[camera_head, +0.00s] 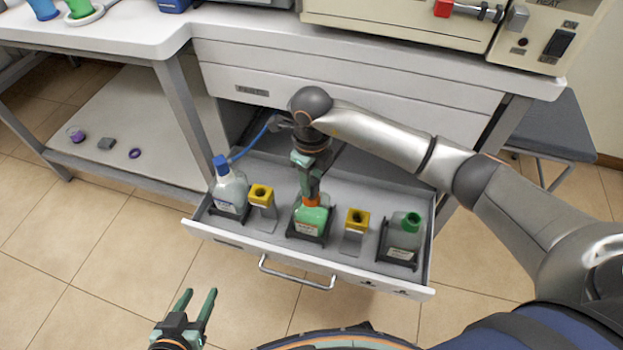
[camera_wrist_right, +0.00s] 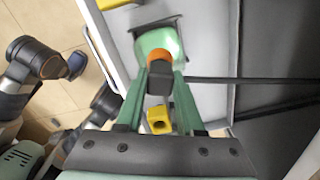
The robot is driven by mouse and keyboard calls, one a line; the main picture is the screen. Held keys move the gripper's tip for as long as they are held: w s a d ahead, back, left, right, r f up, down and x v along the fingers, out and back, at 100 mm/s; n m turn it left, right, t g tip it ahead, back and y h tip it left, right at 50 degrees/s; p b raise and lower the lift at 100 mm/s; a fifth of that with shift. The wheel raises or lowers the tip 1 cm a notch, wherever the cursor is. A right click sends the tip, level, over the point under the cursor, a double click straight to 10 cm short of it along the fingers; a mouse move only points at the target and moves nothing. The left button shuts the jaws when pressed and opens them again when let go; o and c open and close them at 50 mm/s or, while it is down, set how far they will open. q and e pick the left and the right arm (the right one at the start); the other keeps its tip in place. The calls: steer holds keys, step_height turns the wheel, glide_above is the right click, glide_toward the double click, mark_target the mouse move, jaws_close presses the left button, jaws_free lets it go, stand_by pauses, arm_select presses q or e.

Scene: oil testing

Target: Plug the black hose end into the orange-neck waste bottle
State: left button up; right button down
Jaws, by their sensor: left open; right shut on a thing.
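The orange-neck waste bottle (camera_head: 310,219) stands in a black holder in the middle of the open drawer and contains green liquid. Its orange neck (camera_wrist_right: 160,59) shows in the right wrist view. My right gripper (camera_head: 312,192) points down over this bottle and is shut on the black hose end (camera_wrist_right: 159,78). The hose end lines up with the orange neck and overlaps it in that view; I cannot tell how deep it sits. The fingers hide it in the head view. My left gripper (camera_head: 200,302) is open and empty, in front of the drawer at lower left.
A blue-capped bottle (camera_head: 230,190) with a blue hose (camera_head: 250,142) stands at the drawer's left. A green-neck bottle (camera_head: 404,235) stands at its right. Yellow-topped holders (camera_head: 261,194) (camera_head: 357,218) stand between the bottles. The drawer handle (camera_head: 296,276) sticks out in front.

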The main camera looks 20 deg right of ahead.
steer(key=shift+f, duration=0.1)
steer(key=shift+c, duration=2.2)
jaws_free()
step_height(320, 180, up, 13)
steer(key=p, duration=0.2)
steer(key=shift+f, duration=0.2)
steer(key=shift+s, duration=0.1)
